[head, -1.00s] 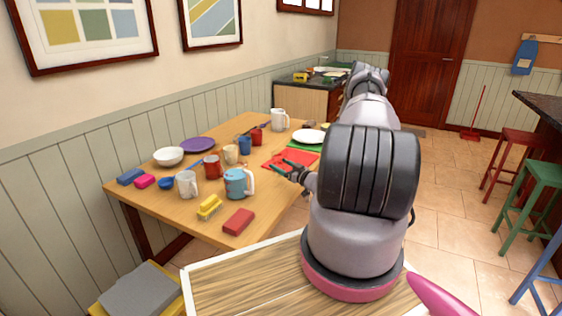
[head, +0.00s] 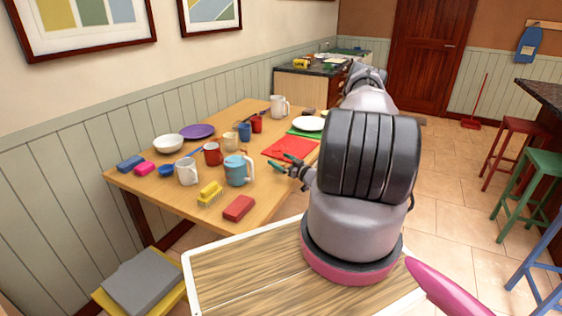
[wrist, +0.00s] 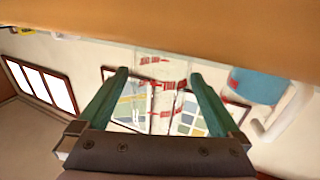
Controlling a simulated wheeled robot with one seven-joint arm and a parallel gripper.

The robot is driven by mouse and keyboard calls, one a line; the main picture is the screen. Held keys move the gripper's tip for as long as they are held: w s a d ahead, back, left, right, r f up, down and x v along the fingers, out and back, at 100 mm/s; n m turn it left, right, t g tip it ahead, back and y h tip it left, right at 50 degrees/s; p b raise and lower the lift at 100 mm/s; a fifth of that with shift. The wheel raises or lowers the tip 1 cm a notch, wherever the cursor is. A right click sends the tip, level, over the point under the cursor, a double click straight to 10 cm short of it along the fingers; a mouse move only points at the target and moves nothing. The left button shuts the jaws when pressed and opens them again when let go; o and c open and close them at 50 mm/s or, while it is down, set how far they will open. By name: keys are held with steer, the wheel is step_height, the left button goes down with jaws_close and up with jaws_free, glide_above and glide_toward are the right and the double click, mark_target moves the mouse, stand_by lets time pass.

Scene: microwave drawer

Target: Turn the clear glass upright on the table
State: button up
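The clear glass (wrist: 160,88), with red markings, shows in the wrist view between and beyond the two green fingers. The wrist picture is upside down, with the wooden table (wrist: 160,25) along its top. I cannot tell which end of the glass is its mouth. My gripper (wrist: 158,78) is open, with a finger on either side of the glass in the picture; no clear contact shows. In the head view my gripper (head: 278,162) is low at the table's right side, right of the light-blue mug (head: 238,170). The glass cannot be made out there.
The light-blue mug also shows beside the glass in the wrist view (wrist: 258,86). A white mug (head: 187,171), red cup (head: 212,154), yellow brush (head: 209,194) and red block (head: 239,208) are nearby. A red mat (head: 288,147) lies behind my gripper. The front right tabletop looks clear.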

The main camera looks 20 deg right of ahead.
steer(key=v, duration=1.1)
steer(key=w+a+r+n+g+y, duration=0.1)
steer(key=a+r+n+g+y, duration=0.3)
steer(key=r+n, duration=0.5)
steer(key=w+a+r+n+g+y, duration=0.2)
steer(key=a+r+n+y, duration=0.1)
steer(key=a+r+n, duration=0.45)
steer(key=s+a+r+n+g, duration=0.4)
steer(key=r+n, duration=0.4)
steer(key=n, duration=0.1)
steer(key=s+a+r+n+g, duration=0.3)
steer(key=a+r+n+g, duration=0.1)
steer(key=r+n, duration=0.45)
steer(key=s+a+r+n+t+h, duration=0.1)
steer(key=s+r+n+t+h, duration=0.1)
steer(key=s+r+n+h, duration=0.3)
steer(key=s+a+r+n+t+h, duration=0.1)
steer(key=s+r+n+h, duration=0.4)
steer(key=s+r+n, duration=0.8)
steer(key=s+n+t, duration=0.1)
steer(key=s+n, duration=0.2)
steer(key=n, duration=0.9)
steer(key=shift+s+a+r+h, duration=0.2)
steer(key=shift+a+r+h, duration=0.1)
steer(key=shift+r, duration=0.1)
